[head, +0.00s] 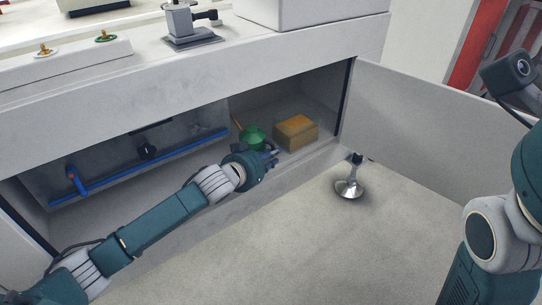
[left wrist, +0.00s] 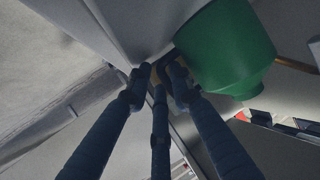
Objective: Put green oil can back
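The green oil can (head: 252,139) stands inside the open low compartment of the bench, left of a tan block (head: 296,132). A thin orange-brown spout or rod rises at its left. My left gripper (head: 272,155) is at the compartment's front edge, just in front of and right of the can. In the left wrist view the green can (left wrist: 225,50) is beside the fingers on the right, not between them. The left fingers (left wrist: 160,75) are spread apart and look empty. Whether one finger touches the can cannot be told. My right gripper is out of view.
The compartment's right door (head: 430,125) stands open. A blue bar (head: 140,168) runs along the compartment's left part. A shiny metal foot (head: 349,187) is on the floor by the door. A grey device (head: 190,27) stands on the bench top.

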